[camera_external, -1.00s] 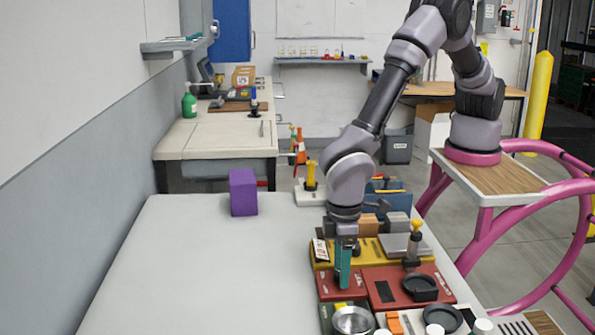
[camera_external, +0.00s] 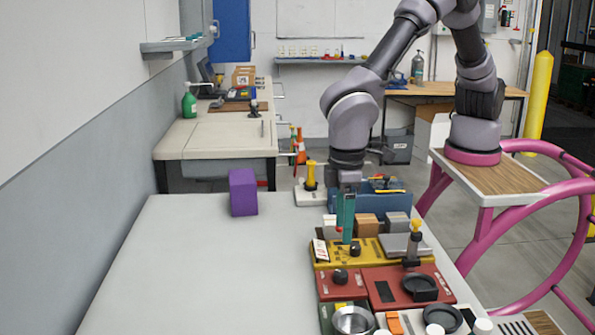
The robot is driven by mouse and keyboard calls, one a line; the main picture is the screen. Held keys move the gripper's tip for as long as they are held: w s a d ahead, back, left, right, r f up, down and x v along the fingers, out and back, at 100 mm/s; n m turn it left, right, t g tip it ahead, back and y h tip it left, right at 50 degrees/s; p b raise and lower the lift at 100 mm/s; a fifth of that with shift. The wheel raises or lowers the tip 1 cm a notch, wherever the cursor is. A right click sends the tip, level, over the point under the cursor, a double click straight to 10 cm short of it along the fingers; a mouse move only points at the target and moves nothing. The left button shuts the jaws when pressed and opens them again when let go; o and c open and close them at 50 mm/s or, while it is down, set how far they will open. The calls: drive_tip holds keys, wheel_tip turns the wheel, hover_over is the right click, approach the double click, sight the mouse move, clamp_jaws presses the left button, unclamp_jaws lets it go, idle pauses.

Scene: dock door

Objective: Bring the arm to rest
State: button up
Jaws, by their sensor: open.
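My gripper (camera_external: 346,228) points straight down at the end of my grey arm, with its teal fingers above the yellow panel (camera_external: 377,253) and beside a white block (camera_external: 330,224). It is open with nothing seen between the fingers. From this side one finger largely covers the other. I cannot tell the exact height of the fingertips over the panel. My arm is bent, reaching over the table from the pink-framed base at the right.
The white table (camera_external: 200,265) is clear on its left, apart from a purple block (camera_external: 243,192). Red panels (camera_external: 408,286) with knobs stand in front of the yellow one. A blue box (camera_external: 370,197) and a yellow-handled device (camera_external: 311,177) are behind my gripper.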

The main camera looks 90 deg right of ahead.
drive_tip(key=s+d+r+m+t+y, duration=0.2)
drive_tip(key=s+d+r, duration=0.1)
drive_tip(key=d+r, duration=1.9)
drive_tip(key=s+d+r+m+t, duration=0.1)
drive_tip(key=s+d+r+t, duration=0.1)
drive_tip(key=s+d+r, duration=0.2)
drive_tip(key=s+d+r+m+t, duration=0.1)
drive_tip(key=s+d+r+t, duration=0.2)
drive_tip(key=s+d, duration=0.8)
drive_tip(key=s, duration=0.5)
drive_tip(key=shift+d+r+m, duration=0.15)
drive_tip(key=shift+r+m, duration=0.15)
drive_tip(key=shift+r, duration=0.1)
